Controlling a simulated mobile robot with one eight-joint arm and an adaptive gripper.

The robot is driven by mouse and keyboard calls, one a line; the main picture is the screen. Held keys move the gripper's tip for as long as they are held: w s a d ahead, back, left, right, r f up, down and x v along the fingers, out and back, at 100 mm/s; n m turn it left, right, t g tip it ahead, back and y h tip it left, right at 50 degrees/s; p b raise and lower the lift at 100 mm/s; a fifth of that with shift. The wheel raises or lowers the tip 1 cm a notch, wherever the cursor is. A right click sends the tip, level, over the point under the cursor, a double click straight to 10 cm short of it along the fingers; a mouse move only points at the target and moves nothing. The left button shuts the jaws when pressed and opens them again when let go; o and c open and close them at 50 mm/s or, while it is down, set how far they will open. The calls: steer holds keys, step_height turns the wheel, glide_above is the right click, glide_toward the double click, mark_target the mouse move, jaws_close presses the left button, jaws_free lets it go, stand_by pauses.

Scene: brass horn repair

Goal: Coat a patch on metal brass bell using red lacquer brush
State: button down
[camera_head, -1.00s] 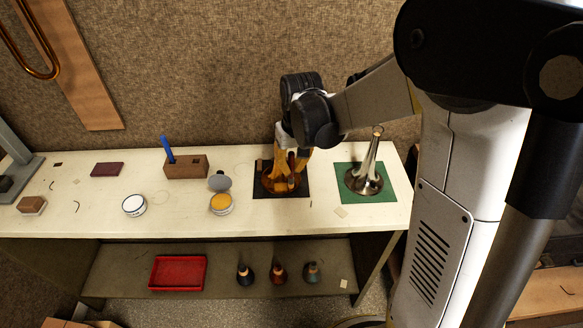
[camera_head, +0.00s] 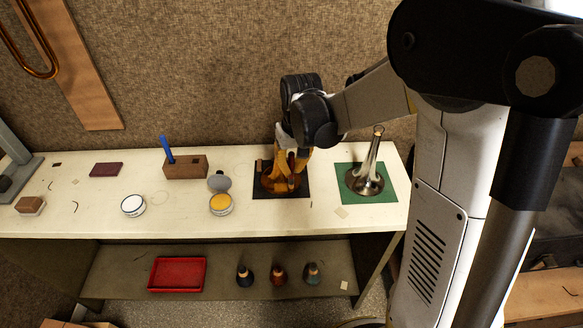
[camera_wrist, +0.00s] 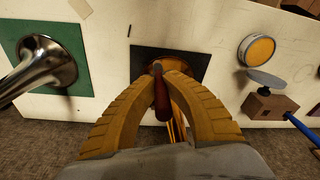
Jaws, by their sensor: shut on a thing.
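My gripper (camera_head: 290,168) points down over the dark mat (camera_head: 295,193) on the bench. In the wrist view, its two yellow ribbed fingers (camera_wrist: 160,72) are shut on the dark red handle of the red lacquer brush (camera_wrist: 162,108). The brush tip is hidden in both views. The brass bell (camera_head: 268,184) stands on the dark mat, directly at the fingers and largely hidden by them. Part of its golden body shows below the fingers in the wrist view (camera_wrist: 179,130). I cannot tell whether the bristles touch the bell.
A silvery bell (camera_head: 366,180) stands on a green mat (camera_head: 391,190) to the right. A yellow-filled tin (camera_head: 221,203), a white-topped tin (camera_head: 133,205) and a wooden block (camera_head: 190,166) holding a blue brush (camera_head: 167,148) are left. A red tray (camera_head: 178,273) and several small bottles sit below.

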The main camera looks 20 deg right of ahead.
steer(key=shift+w+d+f, duration=0.1)
steer(key=shift+w+f, duration=0.15)
steer(key=shift+f, duration=0.05)
steer(key=shift+w+a, duration=0.85)
steer(key=shift+a, duration=2.1)
steer(key=shift+s+d+r+b, duration=0.15)
steer(key=shift+s+d, duration=0.15)
steer(key=shift+d, duration=0.7)
steer(key=shift+s+d+f+b, duration=0.15)
steer(key=shift+s+d, duration=0.2)
steer(key=shift+d, duration=0.6)
steer(key=shift+s+d+r+b, duration=0.15)
steer(key=shift+s+d, duration=0.15)
steer(key=shift+d, duration=0.7)
steer(key=s+a+r+p, duration=0.1)
steer(key=s+r+p, duration=0.2)
steer(key=r, duration=0.1)
steer(key=shift+s+a+r+p, duration=0.15)
steer(key=shift+s+r+p, duration=0.2)
